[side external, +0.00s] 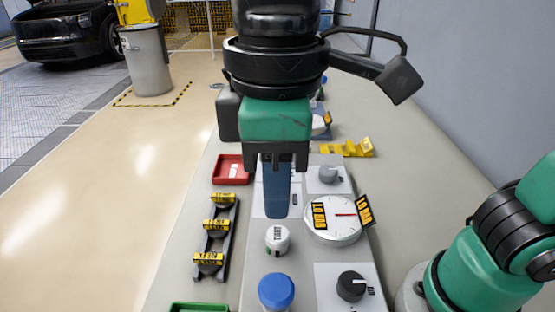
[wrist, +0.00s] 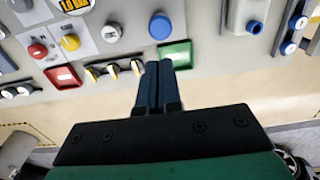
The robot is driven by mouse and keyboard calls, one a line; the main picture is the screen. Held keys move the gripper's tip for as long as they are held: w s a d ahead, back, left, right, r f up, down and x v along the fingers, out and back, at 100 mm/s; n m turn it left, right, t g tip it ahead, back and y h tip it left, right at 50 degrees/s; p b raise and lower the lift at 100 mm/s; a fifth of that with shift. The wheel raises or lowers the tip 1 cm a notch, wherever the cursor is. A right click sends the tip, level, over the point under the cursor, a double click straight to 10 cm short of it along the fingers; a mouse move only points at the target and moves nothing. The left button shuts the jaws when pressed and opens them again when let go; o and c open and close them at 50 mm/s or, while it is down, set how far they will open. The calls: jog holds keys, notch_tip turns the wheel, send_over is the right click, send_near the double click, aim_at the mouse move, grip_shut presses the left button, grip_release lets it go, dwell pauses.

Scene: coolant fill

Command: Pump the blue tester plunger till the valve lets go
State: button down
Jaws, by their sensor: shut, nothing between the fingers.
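The blue tester plunger (side external: 276,290) is a round blue cap at the bottom edge of the side view, standing upright. In the wrist view a round blue cap (wrist: 160,26), which looks like the same plunger, lies just beyond my fingertips. My gripper (side external: 275,212) points down with its two dark blue fingers together and empty. It is farther back than the plunger and apart from it; its exact height is hard to tell. The fingers also show shut in the wrist view (wrist: 158,64). A white gauge (side external: 323,232) with a red needle and yellow "1.0 BAR" labels stands right of my fingers.
A white labelled cap (side external: 278,240) sits between my fingers and the plunger. A black knob (side external: 351,286) is right of the plunger. A black rack (side external: 223,245) with yellow-labelled pieces is at left. A red tray (side external: 231,162) and a green tray (side external: 198,308) lie along the left edge.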

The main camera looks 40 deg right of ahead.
aim_at(278, 286)
notch_tip(278, 286, down, 12)
jog(key=shift+f, duration=0.2)
dwell(0.5)
jog(key=shift+f, duration=1.45)
notch_tip(278, 286, up, 14)
dwell(1.0)
